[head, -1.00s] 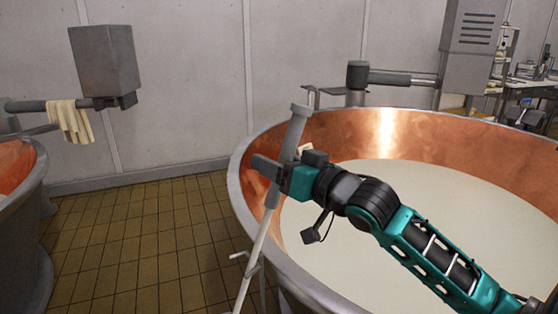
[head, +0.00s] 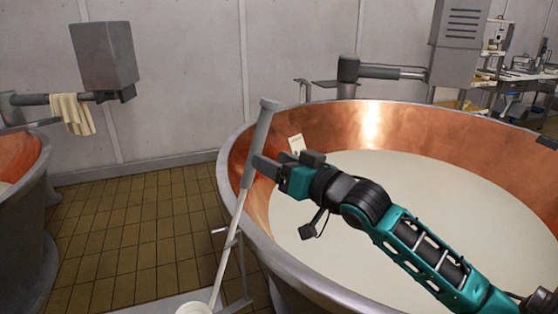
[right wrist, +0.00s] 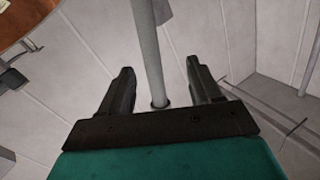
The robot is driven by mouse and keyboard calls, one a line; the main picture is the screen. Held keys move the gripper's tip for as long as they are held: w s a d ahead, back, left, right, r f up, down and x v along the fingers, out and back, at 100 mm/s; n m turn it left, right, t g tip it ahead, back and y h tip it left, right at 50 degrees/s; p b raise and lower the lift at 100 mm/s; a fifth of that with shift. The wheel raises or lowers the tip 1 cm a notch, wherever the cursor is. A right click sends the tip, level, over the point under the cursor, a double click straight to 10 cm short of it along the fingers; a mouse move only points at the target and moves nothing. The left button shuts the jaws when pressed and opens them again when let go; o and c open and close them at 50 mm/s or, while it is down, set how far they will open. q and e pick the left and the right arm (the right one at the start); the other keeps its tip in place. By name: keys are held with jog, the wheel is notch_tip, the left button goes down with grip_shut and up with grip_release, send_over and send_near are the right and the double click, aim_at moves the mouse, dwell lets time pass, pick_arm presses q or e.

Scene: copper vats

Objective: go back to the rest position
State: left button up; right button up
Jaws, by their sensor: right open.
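My right gripper (head: 278,158) is open at the left rim of the big copper vat, its teal arm reaching in from the lower right. A long pale pole (head: 230,240) with a grey upper handle (head: 260,132) leans there, tilted with its top to the right. In the head view one finger overlaps the handle's right side. In the right wrist view the two fingers (right wrist: 160,67) are spread wide, and the pole (right wrist: 147,45) shows in the gap between them, clear of both. I cannot tell how deep it lies there. My left gripper is out of view.
The copper vat (head: 440,128) holds pale liquid (head: 420,185) under my right arm. A second vat (head: 35,240) stands at the left, with a cloth (head: 72,113) on a bar above it. Tiled floor (head: 135,230) lies free between them. A white round container (head: 194,308) shows at the bottom.

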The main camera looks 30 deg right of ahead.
jog(key=shift+s, duration=0.15)
jog(key=s+a+f+g+h, duration=0.1)
jog(key=s+a+f+g, duration=0.15)
jog(key=f, duration=0.75)
jog(key=s+a+f+g, duration=0.1)
jog(key=s+a+f, duration=0.15)
jog(key=f, duration=0.65)
jog(key=s+a+f+n+g, duration=0.1)
jog(key=s+a+f, duration=0.3)
jog(key=s+f, duration=0.3)
jog(key=s+a+f+n+g, duration=0.2)
jog(key=s+a+f, duration=0.1)
jog(key=s+f, duration=0.4)
jog(key=shift+s+a+f, duration=0.15)
jog(key=shift+a+f, duration=0.25)
jog(key=shift+f, duration=0.55)
jog(key=shift+g, duration=0.25)
